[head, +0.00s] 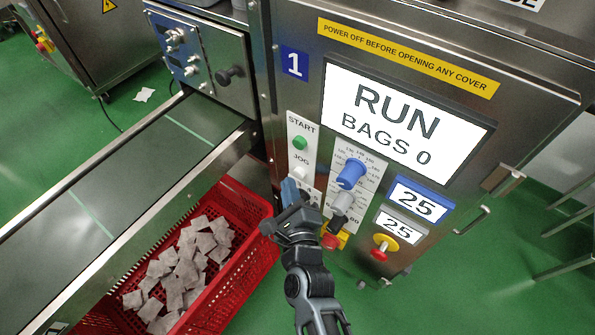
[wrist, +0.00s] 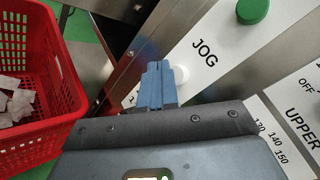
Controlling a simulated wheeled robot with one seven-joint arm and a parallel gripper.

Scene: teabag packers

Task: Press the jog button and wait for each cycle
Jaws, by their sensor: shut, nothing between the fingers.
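The machine panel (head: 268,110) carries a green START button (head: 300,143) and, below it, the white jog button (head: 299,173) under the word JOG. My gripper (head: 290,190) is shut and empty, its blue fingertips just below the jog button in the head view. In the wrist view the blue fingers (wrist: 156,86) stand in front of the panel and partly cover the white jog button (wrist: 180,74). I cannot tell whether they touch it. The screen (head: 398,118) reads RUN and BAGS 0.
Two small displays (head: 418,203) read 25. A red crate (head: 247,212) of teabags stands below the conveyor (head: 120,178).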

